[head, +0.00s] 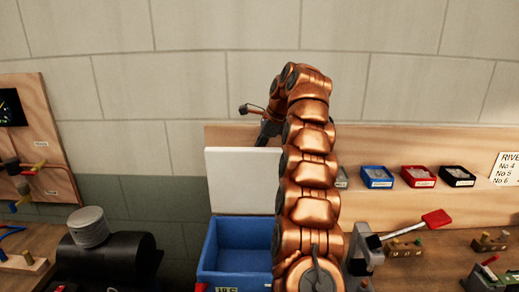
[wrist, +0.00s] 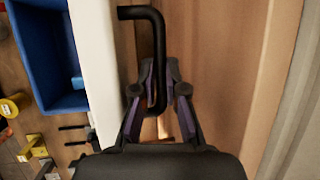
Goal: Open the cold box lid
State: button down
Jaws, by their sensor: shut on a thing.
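The cold box (head: 230,240) is a blue open-topped box on the bench in the head view. Its white lid (head: 243,180) stands upright at the back of the box, and the interior shows. In the wrist view the lid (wrist: 95,60) is a white edge beside the blue box (wrist: 45,45). My gripper (wrist: 158,82) is shut on a black bent handle (wrist: 157,45) on the lid's far side. In the head view my gripper (head: 265,132) is at the lid's top edge, partly hidden by the lid and my arm.
A wooden back panel (head: 420,145) stands behind the lid, with small red, blue and black bins (head: 418,176) to the right. A black cylinder with a grey top (head: 88,226) is left of the box. A red-handled tool (head: 435,219) and a grey bracket (head: 360,245) are at right.

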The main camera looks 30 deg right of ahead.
jog(key=shift+r, duration=0.15)
jog(key=c, duration=1.2)
grip_release()
jog(key=shift+s+d+r, duration=0.1)
jog(key=shift+d+r, duration=0.05)
jog(key=shift+s+d+r, duration=0.1)
jog(key=shift+s+r, duration=0.05)
jog(key=shift+r, duration=0.15)
